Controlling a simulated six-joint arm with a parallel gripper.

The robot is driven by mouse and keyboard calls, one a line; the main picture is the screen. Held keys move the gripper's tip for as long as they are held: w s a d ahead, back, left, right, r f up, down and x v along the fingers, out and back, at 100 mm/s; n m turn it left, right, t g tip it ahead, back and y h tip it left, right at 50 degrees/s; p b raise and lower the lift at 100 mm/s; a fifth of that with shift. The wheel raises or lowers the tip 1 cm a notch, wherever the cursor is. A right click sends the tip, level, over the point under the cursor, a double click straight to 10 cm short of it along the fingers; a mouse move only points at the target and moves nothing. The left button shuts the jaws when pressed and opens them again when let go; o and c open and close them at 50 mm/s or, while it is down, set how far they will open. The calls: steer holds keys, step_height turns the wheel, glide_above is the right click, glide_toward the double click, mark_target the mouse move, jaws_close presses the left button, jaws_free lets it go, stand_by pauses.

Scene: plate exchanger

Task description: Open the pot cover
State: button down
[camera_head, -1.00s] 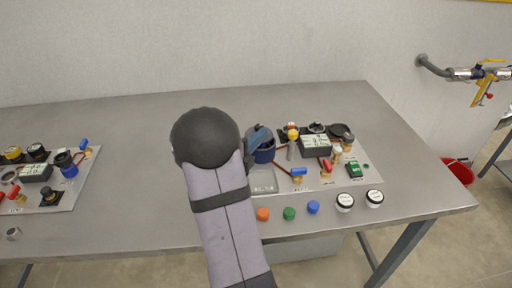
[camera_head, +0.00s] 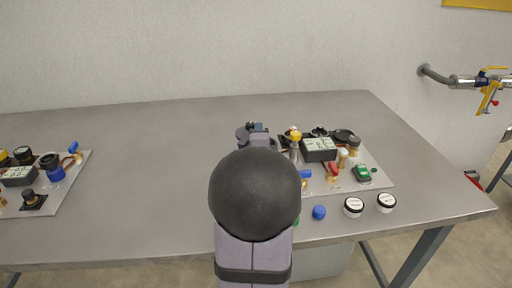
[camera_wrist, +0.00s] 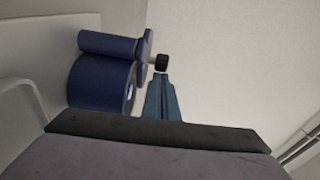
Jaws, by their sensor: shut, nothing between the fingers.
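The blue pot (camera_wrist: 100,82) is in the wrist view, left of my fingers, with a second, smaller blue cylinder (camera_wrist: 107,43) against its side. A thin blue disc, which looks like the cover (camera_wrist: 145,52), shows edge-on beside them, with a black knob (camera_wrist: 161,62) on a short stem. My gripper (camera_wrist: 161,76) is shut and empty. Its blue fingertips are just short of the knob; whether they touch it is unclear. In the head view my wrist hides most of the pot. A dark rounded edge, perhaps the cover (camera_head: 242,133), shows left of my gripper (camera_head: 258,127).
A panel (camera_head: 375,180) carries a black meter box (camera_head: 319,150), a red-handled valve (camera_head: 333,170) and a green device (camera_head: 363,172). A blue cap (camera_head: 319,212) and two white-topped jars (camera_head: 353,207) stand in front. Another panel (camera_head: 80,168) lies left. The table between the panels is clear.

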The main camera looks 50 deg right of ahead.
steer(key=shift+w+d+b, duration=0.2)
steer(key=shift+w+b, duration=0.2)
steer(key=shift+w, duration=0.15)
steer(key=shift+s, duration=0.15)
stand_by(1.0)
steer(key=shift+s+d, duration=0.2)
steer(key=shift+s, duration=0.4)
steer(key=s, duration=0.2)
steer(key=shift+s+d+r, duration=0.2)
steer(key=shift+s+d, duration=0.1)
steer(key=s+a, duration=0.1)
steer(key=s, duration=0.1)
steer(key=s+a, duration=0.3)
steer(key=s, duration=0.1)
steer(key=shift+s+a, duration=0.2)
steer(key=shift+s, duration=0.15)
steer(key=shift+s+a+b, duration=0.55)
steer(key=shift+s+b, duration=0.25)
steer(key=shift+b, duration=0.2)
steer(key=shift+w+d+r+p, duration=0.1)
steer(key=shift+r+p, duration=0.1)
steer(key=shift+p, duration=0.25)
